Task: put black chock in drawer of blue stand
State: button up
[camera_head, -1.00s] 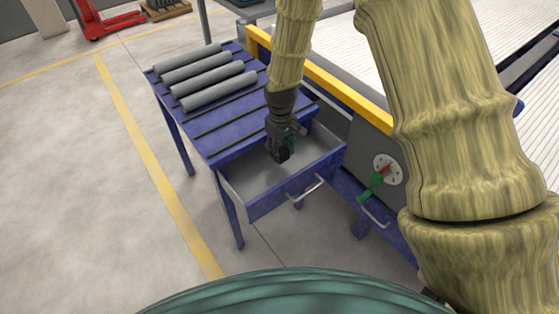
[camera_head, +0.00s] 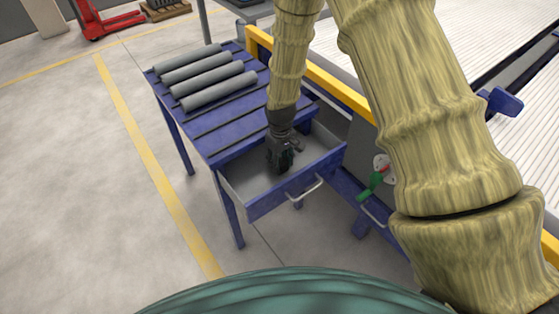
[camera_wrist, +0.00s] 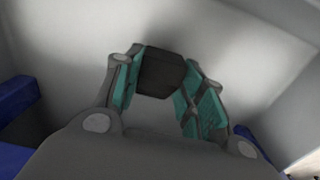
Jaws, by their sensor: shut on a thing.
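The blue stand (camera_head: 212,132) has its drawer (camera_head: 240,185) pulled open toward the front. My gripper (camera_head: 280,163) reaches down into the open drawer, near its middle. In the wrist view my gripper (camera_wrist: 165,90) is shut on the black chock (camera_wrist: 163,73), which sits between the teal finger pads. The pale drawer floor shows beyond the chock. In the head view the chock is hard to separate from the dark gripper. I cannot tell whether the chock touches the drawer floor.
Several grey pipes (camera_head: 205,76) lie on the left part of the stand's top. A yellow rail (camera_head: 330,82) runs behind the drawer. Clear floor lies left of the stand.

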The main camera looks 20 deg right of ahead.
aim_at(280, 162)
jog(key=shift+f, duration=0.15)
jog(key=o, duration=1)
jog(key=shift+o, duration=0.2)
notch_tip(280, 162, up, 12)
jog(key=shift+r, duration=0.2)
